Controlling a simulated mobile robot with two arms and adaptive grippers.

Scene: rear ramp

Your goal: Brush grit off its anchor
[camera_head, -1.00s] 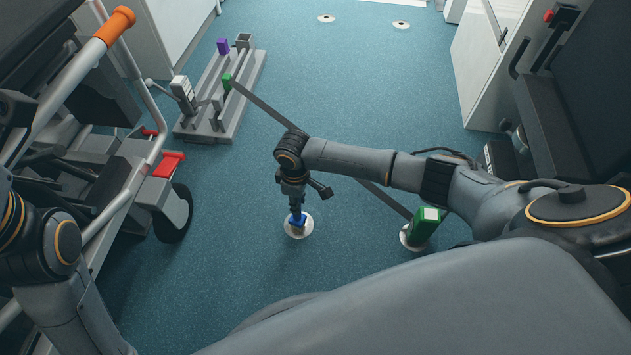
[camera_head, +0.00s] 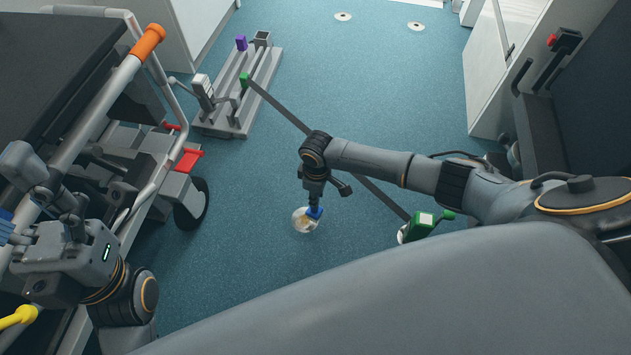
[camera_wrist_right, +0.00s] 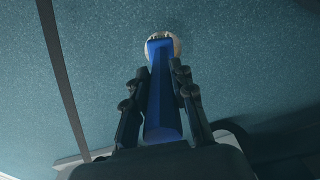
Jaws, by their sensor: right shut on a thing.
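My right gripper (camera_head: 318,196) is shut on a blue-handled brush (camera_head: 315,212). In the right wrist view the blue handle (camera_wrist_right: 162,100) lies between its dark fingers (camera_wrist_right: 160,88). The brush end is at the round pale floor anchor (camera_head: 303,224), which has a tan patch on it; the anchor also shows in the wrist view (camera_wrist_right: 176,41). The brush partly covers the anchor, and I cannot tell whether its bristles touch. My left arm's wrist end (camera_head: 72,268) is at the lower left, beside the trolley-like frame; its finger opening is unclear.
A dark strap (camera_head: 283,112) runs from a grey rail base (camera_head: 225,115) to a green strap unit (camera_head: 420,228) right of the anchor. A wheeled frame with an orange grip (camera_head: 148,41) stands left. Blue floor (camera_head: 380,90) is clear beyond. A yellow item (camera_head: 20,317) is lower left.

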